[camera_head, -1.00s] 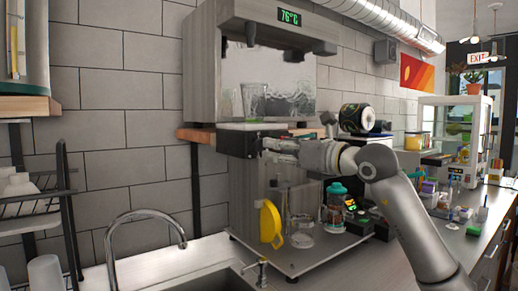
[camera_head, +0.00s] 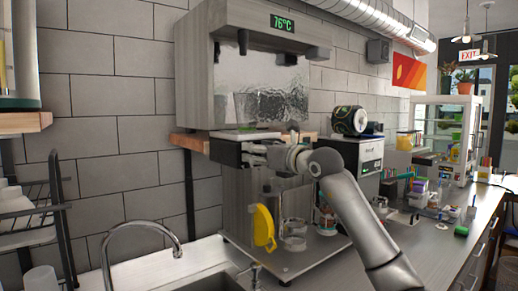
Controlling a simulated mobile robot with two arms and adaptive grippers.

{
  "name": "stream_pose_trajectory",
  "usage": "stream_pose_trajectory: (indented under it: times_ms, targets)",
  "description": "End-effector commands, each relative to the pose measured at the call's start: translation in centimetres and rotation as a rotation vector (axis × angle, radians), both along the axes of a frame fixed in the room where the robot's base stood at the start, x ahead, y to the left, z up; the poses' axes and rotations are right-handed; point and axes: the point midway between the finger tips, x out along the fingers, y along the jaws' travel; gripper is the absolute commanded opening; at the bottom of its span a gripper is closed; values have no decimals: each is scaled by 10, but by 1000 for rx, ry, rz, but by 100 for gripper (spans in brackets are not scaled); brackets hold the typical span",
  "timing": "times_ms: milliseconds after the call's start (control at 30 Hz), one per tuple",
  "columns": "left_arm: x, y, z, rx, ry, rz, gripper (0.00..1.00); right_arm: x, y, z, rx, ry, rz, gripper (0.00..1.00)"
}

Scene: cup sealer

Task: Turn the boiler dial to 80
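The boiler (camera_head: 222,62) is a grey box on the wall with a lit green display (camera_head: 283,22) that reads 76°C. Below its tray is a black box-shaped part (camera_head: 228,154). My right gripper (camera_head: 254,154) comes in from the right and its fingertips are at the front of this black part. The dial cannot be made out; the gripper may be covering it. The fingers are small and partly hidden, so I cannot tell whether they are open, shut or touching the part. My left gripper is not in view.
A tap (camera_head: 140,226) and a sink are at the front. A dish rack (camera_head: 30,215) is at left. A black machine (camera_head: 367,155) stands to the right.

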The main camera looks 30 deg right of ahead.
Motion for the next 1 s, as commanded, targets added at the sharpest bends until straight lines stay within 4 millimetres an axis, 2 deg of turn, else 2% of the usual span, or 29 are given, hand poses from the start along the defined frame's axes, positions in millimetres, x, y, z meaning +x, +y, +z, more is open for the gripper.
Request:
stream_pose_trajectory:
  times_ms: [167,200,500,767,1000]
  targets:
    - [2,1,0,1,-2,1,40,0,0,0,0,0,0,49]
    - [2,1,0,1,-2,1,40,0,0,0,0,0,0,46]
    - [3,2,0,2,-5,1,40,0,0,0,1,0,0,8]
    - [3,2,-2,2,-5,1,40,0,0,-1,26,1,0,7]
    - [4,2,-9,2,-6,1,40,0,-3,-1,142,9,-1,7]
